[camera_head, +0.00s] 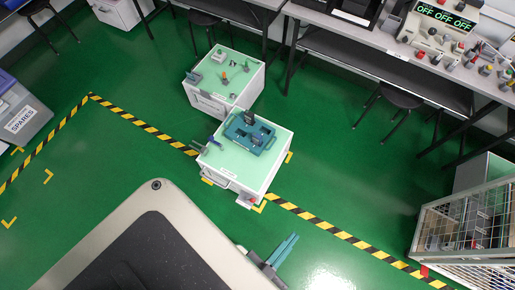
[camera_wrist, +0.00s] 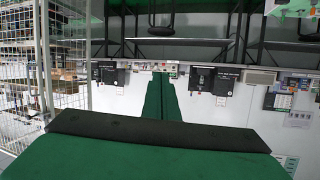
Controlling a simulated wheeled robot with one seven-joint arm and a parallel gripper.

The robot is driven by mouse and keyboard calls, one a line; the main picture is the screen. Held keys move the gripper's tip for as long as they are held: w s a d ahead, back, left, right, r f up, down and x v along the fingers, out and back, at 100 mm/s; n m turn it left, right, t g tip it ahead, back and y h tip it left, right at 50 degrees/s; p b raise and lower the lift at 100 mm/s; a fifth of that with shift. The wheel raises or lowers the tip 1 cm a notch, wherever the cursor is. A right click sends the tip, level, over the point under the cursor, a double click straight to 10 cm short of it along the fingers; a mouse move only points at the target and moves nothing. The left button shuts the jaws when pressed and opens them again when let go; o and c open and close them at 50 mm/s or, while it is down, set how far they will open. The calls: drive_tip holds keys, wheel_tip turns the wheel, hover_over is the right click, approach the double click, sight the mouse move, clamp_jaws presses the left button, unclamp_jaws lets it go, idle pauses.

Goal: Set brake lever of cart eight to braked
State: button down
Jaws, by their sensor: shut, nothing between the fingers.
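Two white carts with pale green tops stand on the green floor in the head view. The nearer cart (camera_head: 265,180) carries a teal tray (camera_head: 240,140) with dark devices in it. The farther cart (camera_head: 245,90) holds small loose parts. No number is readable on either cart, so I cannot tell which is cart eight. A small red part (camera_head: 252,200) shows low on the nearer cart's front right corner; I cannot tell whether it is the brake lever. My gripper (camera_head: 293,238) is shut and empty, right of and below the nearer cart, apart from it. Its teal fingers show in the wrist view (camera_wrist: 160,78).
Yellow-black floor tape (camera_head: 330,230) runs past the nearer cart. A wire cage (camera_head: 465,225) stands at the right. A bench (camera_head: 400,45) with stools (camera_head: 400,97) lines the back. A grey spares bin (camera_head: 22,120) is at the left. Open floor lies right of the carts.

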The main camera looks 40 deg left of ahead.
wheel_tip(320, 180, down, 31)
drive_tip(key=w+m+g+y, duration=0.2)
drive_tip(key=m+g, duration=0.6)
drive_tip(key=m, duration=0.2)
drive_tip(key=w+a+f+m+g+y, duration=0.5)
drive_tip(key=a+f+m+g, duration=0.2)
drive_tip(key=a+f+m, duration=0.2)
drive_tip(key=shift+w+a+f+m+y, duration=0.3)
drive_tip(key=shift+a+f+m, duration=0.15)
drive_tip(key=shift+f, duration=0.2)
drive_tip(key=a+f, duration=0.6)
drive_tip(key=a, duration=0.3)
drive_tip(key=shift+w+a+f, duration=0.25)
drive_tip(key=shift+w+a, duration=0.05)
drive_tip(key=shift+w, duration=0.05)
